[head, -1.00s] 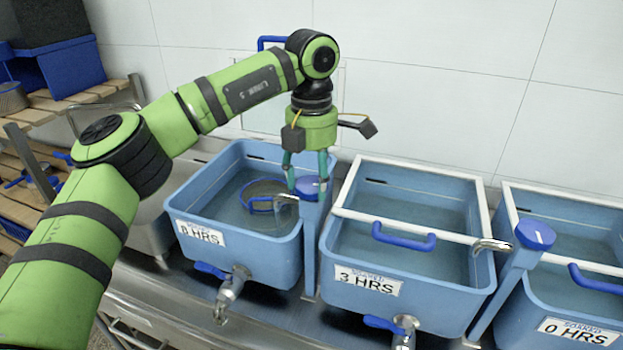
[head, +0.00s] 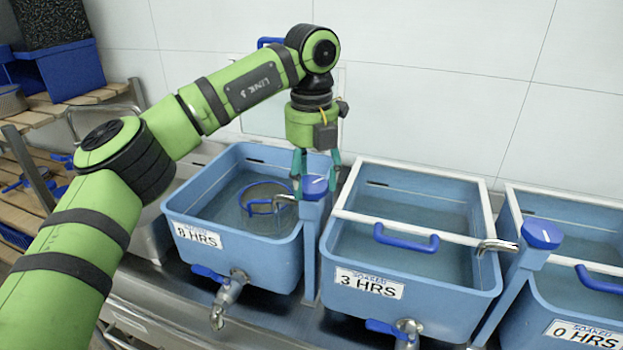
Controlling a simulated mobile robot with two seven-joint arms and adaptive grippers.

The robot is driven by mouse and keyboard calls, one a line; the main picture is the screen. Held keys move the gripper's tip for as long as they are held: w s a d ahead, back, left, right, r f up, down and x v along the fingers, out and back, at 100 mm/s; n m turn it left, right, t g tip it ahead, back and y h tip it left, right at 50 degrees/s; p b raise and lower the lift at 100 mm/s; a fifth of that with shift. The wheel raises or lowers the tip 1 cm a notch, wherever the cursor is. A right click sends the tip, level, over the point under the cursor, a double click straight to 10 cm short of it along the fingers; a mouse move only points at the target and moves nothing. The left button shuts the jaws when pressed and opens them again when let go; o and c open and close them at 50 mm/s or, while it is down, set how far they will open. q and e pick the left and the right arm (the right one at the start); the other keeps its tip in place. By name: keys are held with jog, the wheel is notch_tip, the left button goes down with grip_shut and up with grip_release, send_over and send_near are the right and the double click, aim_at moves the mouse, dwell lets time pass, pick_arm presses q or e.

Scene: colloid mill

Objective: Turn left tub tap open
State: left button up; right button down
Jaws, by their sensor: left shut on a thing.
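My right gripper is out of view.
A round strainer with a blue handle (head: 262,207) sits in the left tub. The middle tub (head: 330,270), labelled "3 HRS", has a white frame and blue handle. Another tap knob (head: 541,233) stands to its right. A drain valve (head: 229,291) juts from the left tub's front.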

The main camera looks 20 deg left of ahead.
aim_at(312, 184)
pick_arm(q)
jog(key=n, duration=0.2)
jog(key=n+b, duration=0.1)
jog(key=n, duration=0.3)
jog(key=shift+s+f+b, duration=0.1)
jog(key=shift+f+b, duration=0.2)
jog(key=shift+n, duration=0.4)
jog(key=o, duration=1.1)
jog(key=shift+r, duration=0.1)
jog(key=shift+o, duration=0.2)
jog(key=shift+r, duration=0.2)
jog(key=shift+r, duration=0.3)
notch_tip(312, 184, up, 11)
